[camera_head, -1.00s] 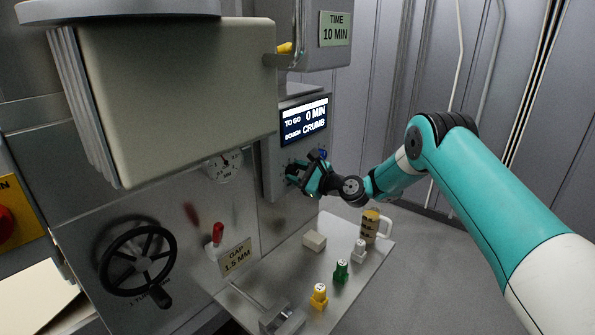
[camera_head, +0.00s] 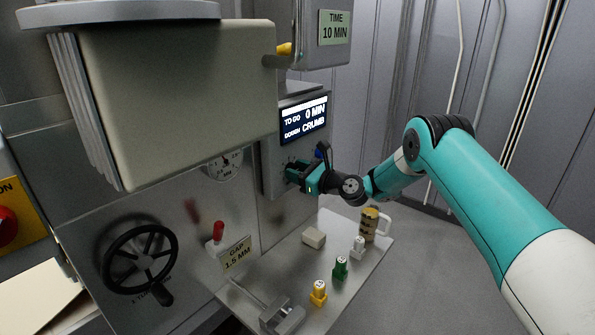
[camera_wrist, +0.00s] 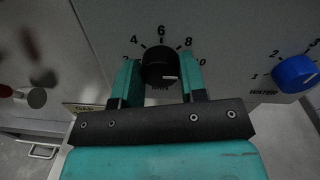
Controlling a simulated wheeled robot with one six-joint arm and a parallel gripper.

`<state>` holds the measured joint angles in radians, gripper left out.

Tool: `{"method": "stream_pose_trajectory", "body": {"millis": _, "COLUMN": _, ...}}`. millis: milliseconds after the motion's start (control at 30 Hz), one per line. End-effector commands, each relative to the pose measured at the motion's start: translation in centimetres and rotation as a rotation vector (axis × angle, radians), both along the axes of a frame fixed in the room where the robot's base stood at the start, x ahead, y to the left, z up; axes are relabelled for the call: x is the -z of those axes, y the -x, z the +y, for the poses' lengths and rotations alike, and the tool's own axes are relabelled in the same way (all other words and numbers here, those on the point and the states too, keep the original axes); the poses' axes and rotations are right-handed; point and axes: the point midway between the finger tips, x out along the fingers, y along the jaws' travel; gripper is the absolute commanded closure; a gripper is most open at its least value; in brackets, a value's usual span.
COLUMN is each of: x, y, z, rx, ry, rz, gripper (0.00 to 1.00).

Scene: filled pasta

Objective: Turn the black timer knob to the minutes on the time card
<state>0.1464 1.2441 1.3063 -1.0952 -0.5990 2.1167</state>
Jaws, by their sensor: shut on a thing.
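The black timer knob (camera_wrist: 160,68) sits between the two fingers of my gripper (camera_wrist: 161,82) in the wrist view. The fingers are shut on its sides. Printed numbers 4, 6 and 8 show above the knob; others are partly hidden by the fingers. In the head view my gripper (camera_head: 302,176) is at the panel below the display and hides the knob. The time card (camera_head: 335,28) reads TIME 10 MIN. The display (camera_head: 303,121) reads TO GO 0 MIN, DOUGH CRUMB.
A blue knob (camera_wrist: 295,73) for water is right of the black one. Below the panel, a shelf (camera_head: 330,292) holds a mug (camera_head: 369,226), a pale block (camera_head: 314,238) and small yellow, green and white pieces. A handwheel (camera_head: 140,258) is at the left.

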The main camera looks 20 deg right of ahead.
Motion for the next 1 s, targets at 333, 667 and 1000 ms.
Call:
{"method": "stream_pose_trajectory", "body": {"millis": 333, "x": 0.0, "y": -0.1, "z": -0.1, "rx": 0.003, "ry": 0.003, "rz": -0.002, "gripper": 0.36}}
{"method": "stream_pose_trajectory", "body": {"millis": 667, "x": 0.0, "y": 0.2, "z": -0.2, "rx": 0.000, "ry": 0.001, "rz": 0.000, "gripper": 0.36}}
{"method": "stream_pose_trajectory", "body": {"millis": 1000, "x": 0.3, "y": 5.3, "z": -4.6, "rx": 0.007, "ry": -0.001, "rz": 0.004, "gripper": 0.36}}
